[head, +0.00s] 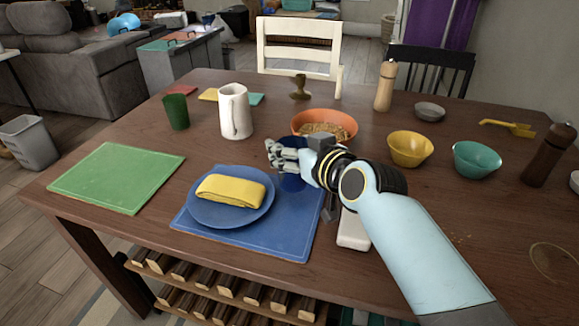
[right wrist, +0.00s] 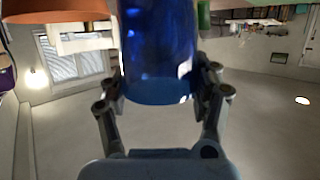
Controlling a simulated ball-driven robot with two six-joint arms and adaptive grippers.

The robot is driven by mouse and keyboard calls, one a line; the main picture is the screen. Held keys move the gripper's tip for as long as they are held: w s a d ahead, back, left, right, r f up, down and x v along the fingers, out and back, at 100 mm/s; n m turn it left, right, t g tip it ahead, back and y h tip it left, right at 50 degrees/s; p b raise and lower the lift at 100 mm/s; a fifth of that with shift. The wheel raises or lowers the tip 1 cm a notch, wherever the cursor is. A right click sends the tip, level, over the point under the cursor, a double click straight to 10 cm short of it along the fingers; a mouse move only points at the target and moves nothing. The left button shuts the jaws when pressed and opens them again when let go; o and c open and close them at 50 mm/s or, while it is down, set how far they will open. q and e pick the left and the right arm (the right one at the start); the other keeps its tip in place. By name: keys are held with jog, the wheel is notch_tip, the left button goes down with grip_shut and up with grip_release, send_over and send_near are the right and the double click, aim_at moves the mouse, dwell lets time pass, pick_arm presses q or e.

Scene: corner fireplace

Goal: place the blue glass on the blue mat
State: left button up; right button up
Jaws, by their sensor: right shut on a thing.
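The blue glass (head: 292,180) is partly hidden behind my right gripper (head: 283,155) in the head view. In the right wrist view the blue glass (right wrist: 158,50) stands between the two fingers of my right gripper (right wrist: 160,90), which are shut on it. In the head view the glass appears over the far right part of the blue mat (head: 290,235); I cannot tell whether its base touches the mat. A blue plate (head: 230,217) with a folded yellow napkin (head: 231,190) lies on the mat's left part. My left gripper is not in view.
An orange bowl (head: 324,118) is just behind my right gripper. A white pitcher (head: 234,112) and a green glass (head: 176,112) stand farther left. A green mat (head: 117,178) lies bare at left. Yellow (head: 410,148) and teal (head: 477,160) bowls stand right.

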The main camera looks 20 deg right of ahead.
jog(key=shift+w+a+f, duration=0.1)
jog(key=shift+a+f, duration=0.1)
notch_tip(320, 180, down, 4)
jog(key=shift+r+b, duration=0.2)
jog(key=shift+b, duration=0.45)
jog(key=shift+f, duration=0.3)
jog(key=o, duration=1.7)
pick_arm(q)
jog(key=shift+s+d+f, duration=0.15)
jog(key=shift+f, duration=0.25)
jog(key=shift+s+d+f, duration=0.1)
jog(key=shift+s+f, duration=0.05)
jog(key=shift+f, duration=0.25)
pick_arm(e)
jog(key=shift+o, duration=0.2)
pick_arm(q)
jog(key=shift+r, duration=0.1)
